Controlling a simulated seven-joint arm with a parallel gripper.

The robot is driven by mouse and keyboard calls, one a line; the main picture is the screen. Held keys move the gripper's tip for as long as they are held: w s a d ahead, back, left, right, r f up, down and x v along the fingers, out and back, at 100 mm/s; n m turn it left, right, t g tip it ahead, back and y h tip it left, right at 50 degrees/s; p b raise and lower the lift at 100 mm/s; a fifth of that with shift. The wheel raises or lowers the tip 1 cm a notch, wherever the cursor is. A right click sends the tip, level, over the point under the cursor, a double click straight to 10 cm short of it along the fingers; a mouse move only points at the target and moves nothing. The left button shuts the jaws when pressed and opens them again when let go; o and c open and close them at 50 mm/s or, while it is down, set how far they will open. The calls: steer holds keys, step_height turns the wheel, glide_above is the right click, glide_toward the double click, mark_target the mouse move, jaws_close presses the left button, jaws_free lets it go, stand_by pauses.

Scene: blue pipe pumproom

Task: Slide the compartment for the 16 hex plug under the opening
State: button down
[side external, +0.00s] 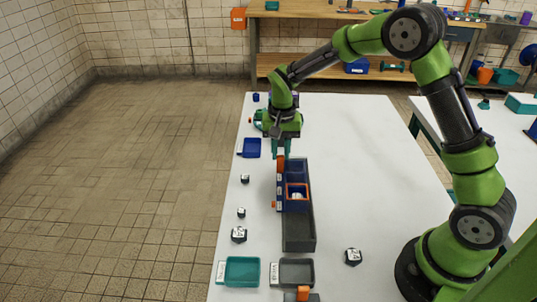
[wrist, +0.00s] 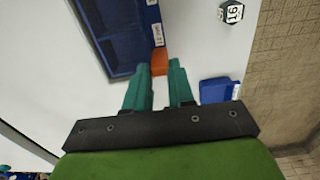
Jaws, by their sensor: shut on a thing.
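A long dark grey rail (side external: 299,235) lies on the white table and holds a blue slider with compartments (side external: 291,170). The slider also shows in the wrist view (wrist: 118,35), with white labels along its side that are too small to read surely. An orange-framed opening (side external: 297,186) sits over the slider; something pale shows inside it. My gripper (wrist: 160,72) is shut on the orange tab (wrist: 159,61) at the slider's far end. It also shows in the side view (side external: 281,152). A dark hex plug marked 16 (wrist: 232,12) lies on the table, apart from the rail.
A blue tray (side external: 251,148) lies left of my gripper. Other dark labelled plugs (side external: 239,234) (side external: 353,256) lie beside the rail. A teal tray (side external: 242,271) and a grey tray (side external: 293,272) lie at the front. The table right of the rail is mostly clear.

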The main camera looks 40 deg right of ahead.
mark_target(280, 184)
steer(key=s+a, duration=0.3)
steer(key=shift+s+a, duration=0.35)
steer(key=c, duration=1)
jaws_free()
steer(key=shift+o, duration=0.2)
steer(key=shift+r, duration=0.1)
step_height(280, 184, up, 17)
